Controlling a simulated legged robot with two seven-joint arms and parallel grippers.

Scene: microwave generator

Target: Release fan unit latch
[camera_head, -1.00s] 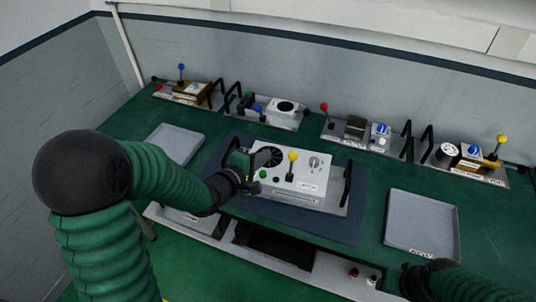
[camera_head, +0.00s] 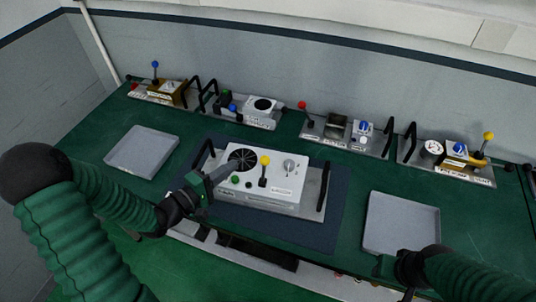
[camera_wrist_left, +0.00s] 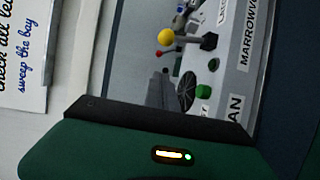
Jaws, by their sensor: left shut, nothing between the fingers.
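The fan unit (camera_head: 277,190) is a white box with a round black fan grille (camera_head: 243,159), green and black buttons and a dial. A black lever with a yellow knob (camera_head: 265,160) stands upright on its top. The yellow knob also shows in the left wrist view (camera_wrist_left: 165,36), with the fan grille (camera_wrist_left: 186,90) below it. I cannot tell which part is the latch. My left gripper (camera_head: 218,174) is shut and empty, at the unit's left front corner; contact is unclear. My right gripper (camera_head: 385,266) is low at the right, near a tray, its jaws unclear.
The unit sits on a dark blue mat (camera_head: 325,232) between black handles. Empty grey trays lie left (camera_head: 142,152) and right (camera_head: 402,224). Several other modules with levers, including a yellow-knobbed one (camera_head: 457,160), line the back. Green bench is clear between them.

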